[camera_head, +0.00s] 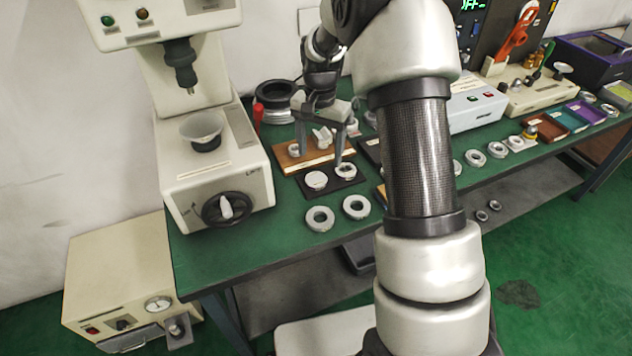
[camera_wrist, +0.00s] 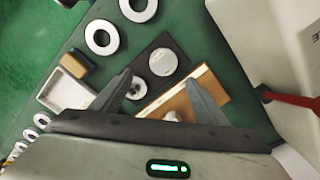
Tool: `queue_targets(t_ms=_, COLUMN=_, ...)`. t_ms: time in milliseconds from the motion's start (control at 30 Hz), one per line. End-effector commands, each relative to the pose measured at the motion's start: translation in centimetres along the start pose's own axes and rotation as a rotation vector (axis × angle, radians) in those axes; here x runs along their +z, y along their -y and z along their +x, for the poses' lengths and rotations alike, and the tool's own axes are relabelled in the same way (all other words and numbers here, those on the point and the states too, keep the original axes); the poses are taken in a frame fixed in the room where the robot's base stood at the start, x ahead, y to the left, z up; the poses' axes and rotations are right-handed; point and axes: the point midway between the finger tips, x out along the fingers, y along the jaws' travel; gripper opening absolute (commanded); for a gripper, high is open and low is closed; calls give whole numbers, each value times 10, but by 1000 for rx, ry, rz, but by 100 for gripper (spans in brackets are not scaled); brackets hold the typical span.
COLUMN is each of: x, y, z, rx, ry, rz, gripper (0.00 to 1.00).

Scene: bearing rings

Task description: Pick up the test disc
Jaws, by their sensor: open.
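A plain silver disc (camera_head: 317,180), which looks like the test disc, lies flat on a black pad (camera_head: 330,189) on the green bench. It also shows in the wrist view (camera_wrist: 163,61), just beyond the fingertips. A smaller round piece (camera_head: 346,169) with a marked centre sits on the same pad; in the wrist view (camera_wrist: 135,88) it lies beside the left finger. My gripper (camera_head: 321,158) is open and empty, pointing down over the pad and the wooden board. In the wrist view its fingers (camera_wrist: 158,72) are spread apart, with nothing between the tips held.
A wooden board (camera_head: 290,161) with small metal parts adjoins the pad. Two rings (camera_head: 320,218) (camera_head: 356,207) lie on clear bench in front. A cream press machine (camera_head: 215,155) stands at left. A white tray (camera_wrist: 64,91) lies left in the wrist view.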

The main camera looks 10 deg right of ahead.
Motion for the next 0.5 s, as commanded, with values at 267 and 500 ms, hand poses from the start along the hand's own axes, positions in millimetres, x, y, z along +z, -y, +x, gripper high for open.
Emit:
queue_targets(t_ms=267, x=0, y=0, z=26, rx=0, ry=0, rz=0, gripper=68)
queue_targets(t_ms=500, x=8, y=4, z=50, rx=2, ry=2, rz=0, gripper=68)
